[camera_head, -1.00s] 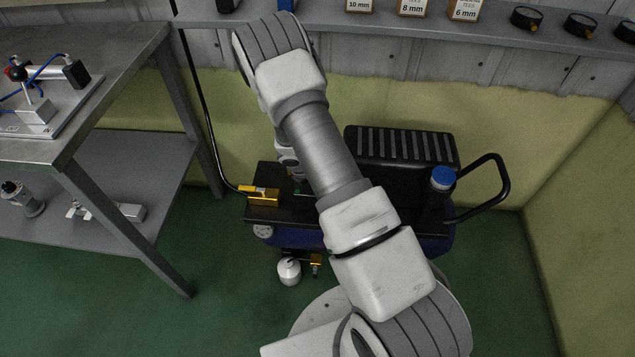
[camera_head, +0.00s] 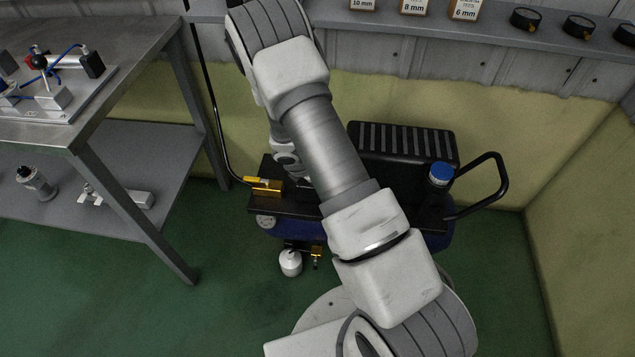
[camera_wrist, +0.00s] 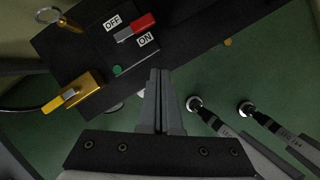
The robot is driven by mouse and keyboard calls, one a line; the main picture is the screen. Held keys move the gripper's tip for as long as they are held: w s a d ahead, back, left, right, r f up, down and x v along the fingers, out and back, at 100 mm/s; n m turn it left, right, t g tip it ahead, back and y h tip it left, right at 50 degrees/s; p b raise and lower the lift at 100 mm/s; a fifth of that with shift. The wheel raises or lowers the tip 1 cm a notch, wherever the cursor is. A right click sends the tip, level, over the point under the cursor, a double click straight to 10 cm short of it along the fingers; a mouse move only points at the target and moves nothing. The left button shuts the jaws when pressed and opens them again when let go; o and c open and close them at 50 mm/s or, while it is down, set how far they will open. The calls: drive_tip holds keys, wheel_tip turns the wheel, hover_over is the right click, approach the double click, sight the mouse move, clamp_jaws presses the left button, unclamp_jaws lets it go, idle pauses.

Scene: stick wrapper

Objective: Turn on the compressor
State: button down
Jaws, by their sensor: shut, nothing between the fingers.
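The compressor (camera_head: 405,145) stands on the green floor against the back wall, with a ribbed black cover, a blue tank and a black handle. My arm covers part of it in the head view. The wrist view shows its dark top (camera_wrist: 70,45) with a red and grey switch (camera_wrist: 134,28) between OFF and ON labels. The red part lies towards the right. A small green round part (camera_wrist: 117,70) sits below the switch. My gripper (camera_wrist: 160,72) is shut and empty, its tips below and right of the switch, apparently apart from it.
A metal workbench (camera_head: 130,60) with a lower shelf stands at left. A brass fitting (camera_wrist: 72,92) with a hose sits beside the switch. A blue-capped part (camera_head: 440,174) rises at the compressor's right. Two labelled rod-like things (camera_wrist: 262,115) show at the right of the wrist view.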

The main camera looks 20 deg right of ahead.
drive_tip(key=v, duration=0.2)
drive_tip(key=p+v, duration=0.1)
drive_tip(key=s+v, duration=0.1)
drive_tip(key=v, duration=0.1)
drive_tip(key=shift+d+r, duration=0.3)
drive_tip(key=shift+r, duration=0.1)
drive_tip(key=s+d+r+m+t, duration=0.15)
drive_tip(key=r+m, duration=0.45)
drive_tip(key=r, duration=0.6)
drive_tip(key=s+r+m, duration=0.3)
drive_tip(key=r+m, duration=0.3)
drive_tip(key=r, duration=0.6)
drive_tip(key=s+a+r+m+t+y, duration=0.1)
drive_tip(key=s+a+r+m+y, duration=0.1)
drive_tip(key=s+r+m, duration=0.6)
drive_tip(key=s+a+r+m+t+y, duration=0.15)
drive_tip(key=s+a+r+m, duration=0.35)
drive_tip(key=s, duration=0.6)
wheel_tip(320, 180, up, 19)
drive_tip(key=d+n+p, duration=0.1)
drive_tip(key=d+p, duration=0.1)
drive_tip(key=p, duration=1.6)
drive_tip(key=shift+w+d, duration=0.15)
drive_tip(key=shift+w, duration=0.1)
